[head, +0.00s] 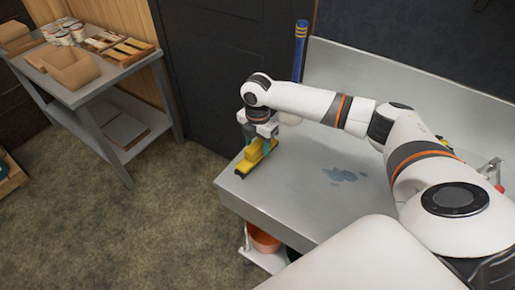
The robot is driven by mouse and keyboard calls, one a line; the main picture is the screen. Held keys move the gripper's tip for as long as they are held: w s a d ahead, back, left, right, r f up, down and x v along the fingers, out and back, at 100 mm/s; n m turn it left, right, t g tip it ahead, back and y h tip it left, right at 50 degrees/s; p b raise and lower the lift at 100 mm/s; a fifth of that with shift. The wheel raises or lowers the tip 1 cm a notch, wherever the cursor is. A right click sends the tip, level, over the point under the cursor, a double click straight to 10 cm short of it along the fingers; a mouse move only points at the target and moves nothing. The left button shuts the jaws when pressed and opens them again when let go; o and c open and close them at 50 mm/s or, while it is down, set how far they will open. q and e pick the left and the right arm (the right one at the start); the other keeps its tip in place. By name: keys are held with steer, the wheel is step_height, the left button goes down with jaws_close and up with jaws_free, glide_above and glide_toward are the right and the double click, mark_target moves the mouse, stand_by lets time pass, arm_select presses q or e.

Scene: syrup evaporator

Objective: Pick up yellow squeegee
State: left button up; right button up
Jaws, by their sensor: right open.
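The yellow squeegee (251,160) lies near the left end of the grey metal counter (300,185), close to its edge. It has a yellow body with a dark strip along its lower side. My right gripper (260,140) points down over it, with the open fingers right at its upper part. The wrist hides part of the squeegee, and I cannot tell whether the fingers touch it. My left gripper is not in view.
A blue wet patch (344,175) is on the counter. A blue pole (300,50) stands behind the counter's back left corner. An orange bucket (262,238) is below. A grey shelf table (110,72) with boxes and jars stands at left. The floor between is clear.

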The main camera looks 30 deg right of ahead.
mark_target(257, 143)
steer(key=shift+f, duration=0.65)
steer(key=c, duration=1.1)
steer(key=shift+r, duration=0.1)
steer(key=shift+c, duration=0.2)
step_height(257, 143, up, 10)
steer(key=shift+f+b, duration=0.1)
steer(key=shift+b, duration=0.8)
